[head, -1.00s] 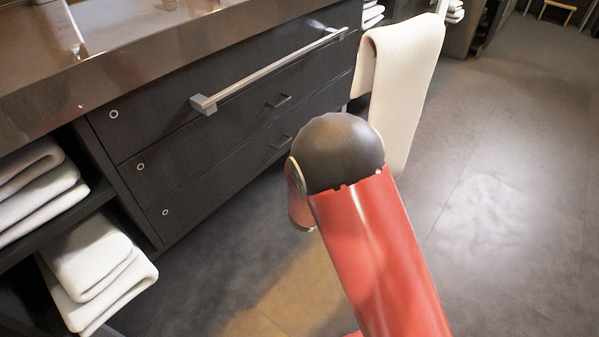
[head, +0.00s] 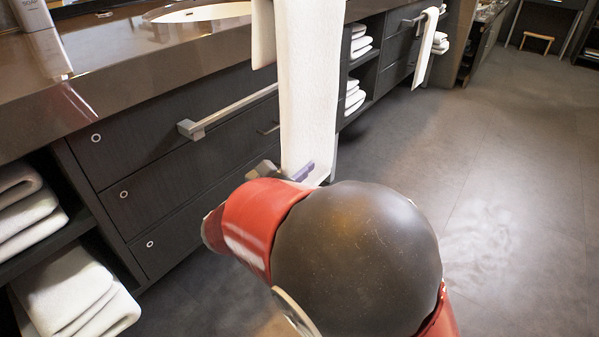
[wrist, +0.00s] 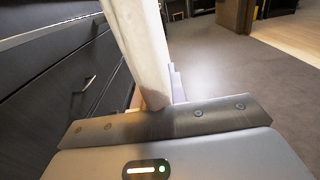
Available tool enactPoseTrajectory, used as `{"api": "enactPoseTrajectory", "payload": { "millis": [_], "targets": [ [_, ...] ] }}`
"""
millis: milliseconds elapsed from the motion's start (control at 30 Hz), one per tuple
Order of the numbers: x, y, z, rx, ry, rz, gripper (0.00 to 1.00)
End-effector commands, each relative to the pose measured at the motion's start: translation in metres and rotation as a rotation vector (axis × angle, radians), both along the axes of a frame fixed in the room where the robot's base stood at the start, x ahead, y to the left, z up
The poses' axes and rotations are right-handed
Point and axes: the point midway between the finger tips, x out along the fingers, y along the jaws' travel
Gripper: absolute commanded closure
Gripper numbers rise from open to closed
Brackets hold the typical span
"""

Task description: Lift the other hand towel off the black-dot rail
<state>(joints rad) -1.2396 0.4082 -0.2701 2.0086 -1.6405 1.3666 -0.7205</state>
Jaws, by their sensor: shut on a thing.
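A long cream hand towel (head: 312,100) stands upright in my gripper (head: 287,172), which is shut on its lower part. The towel's top runs out of the head view, and a shorter flap hangs at its left. In the wrist view the towel (wrist: 140,45) rises from between the fingers of my gripper (wrist: 157,104). A second white towel (head: 427,48) hangs over a farther drawer rail (head: 411,21), well apart from my gripper. The dot colour there is too small to tell.
The near drawers have white ring marks (head: 124,194) and a metal rail (head: 222,115), partly hidden behind the held towel. Folded towels (head: 72,295) fill the left shelves. A bottle (head: 42,38) stands on the counter. The floor at right (head: 510,170) is clear.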

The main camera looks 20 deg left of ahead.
Motion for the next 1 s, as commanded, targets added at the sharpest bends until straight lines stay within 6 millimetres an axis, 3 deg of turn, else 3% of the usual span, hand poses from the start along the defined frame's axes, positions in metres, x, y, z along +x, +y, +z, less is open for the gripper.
{"api": "enactPoseTrajectory", "payload": {
  "millis": [767,1000],
  "targets": [
    [0.0,0.0,0.082,0.003,-0.001,0.0,1.0],
    [-0.01,-0.024,0.077,0.002,0.0,-0.002,1.0]
  ]
}}
